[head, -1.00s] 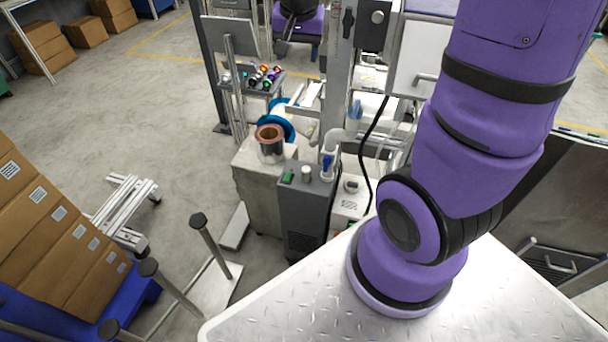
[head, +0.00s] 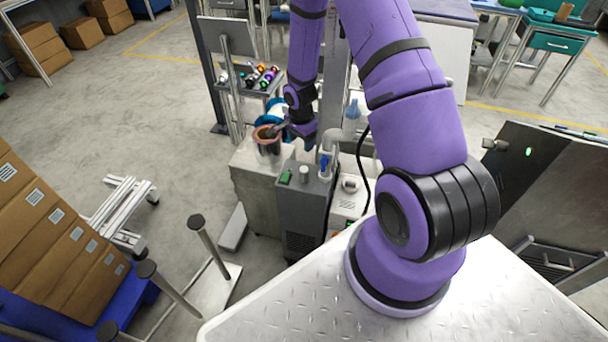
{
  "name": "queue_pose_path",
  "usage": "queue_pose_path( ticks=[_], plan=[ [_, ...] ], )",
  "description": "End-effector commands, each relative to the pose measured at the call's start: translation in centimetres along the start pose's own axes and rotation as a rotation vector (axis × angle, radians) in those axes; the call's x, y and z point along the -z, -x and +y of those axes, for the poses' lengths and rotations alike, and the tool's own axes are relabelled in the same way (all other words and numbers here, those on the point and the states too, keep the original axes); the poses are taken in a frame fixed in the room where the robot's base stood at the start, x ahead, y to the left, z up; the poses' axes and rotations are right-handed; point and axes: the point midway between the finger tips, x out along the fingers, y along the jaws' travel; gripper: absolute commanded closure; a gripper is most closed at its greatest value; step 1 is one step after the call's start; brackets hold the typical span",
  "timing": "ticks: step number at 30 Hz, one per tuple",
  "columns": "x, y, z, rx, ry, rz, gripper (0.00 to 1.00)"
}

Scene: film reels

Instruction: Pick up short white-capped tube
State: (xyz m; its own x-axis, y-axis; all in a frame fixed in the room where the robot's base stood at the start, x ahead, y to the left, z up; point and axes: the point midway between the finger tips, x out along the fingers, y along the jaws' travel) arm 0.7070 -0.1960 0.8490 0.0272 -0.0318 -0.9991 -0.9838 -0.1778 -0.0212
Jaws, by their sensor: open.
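A short white-capped tube (head: 304,174) stands upright on top of the dark grey machine (head: 302,212). It is small in the picture, between a green item (head: 286,177) and a blue-topped item (head: 324,164). My gripper (head: 279,130) is open, up and to the left of the tube, apart from it. Its fingers point left over the rim of a copper-coloured cylinder (head: 268,147). The far finger is hard to make out, and I cannot tell whether the gripper touches the cylinder.
The cylinder stands on a pale cabinet (head: 255,188) beside the machine. A pale curved pipe (head: 333,137) and a black cable (head: 361,165) are at the right.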

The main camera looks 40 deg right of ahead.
Motion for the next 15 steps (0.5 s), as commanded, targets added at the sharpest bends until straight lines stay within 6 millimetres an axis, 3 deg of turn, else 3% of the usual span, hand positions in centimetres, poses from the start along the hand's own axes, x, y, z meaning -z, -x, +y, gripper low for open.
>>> queue_pose_path(
  ticks=[1,4,15],
  plan=[
    [-0.1,-1.6,0.5,-0.011,-0.026,-0.011,0.36],
    [-0.2,-3.7,0.9,-0.018,-0.067,-0.024,0.36],
    [-0.4,-7.6,1.5,-0.025,-0.104,-0.036,0.36]
  ],
)
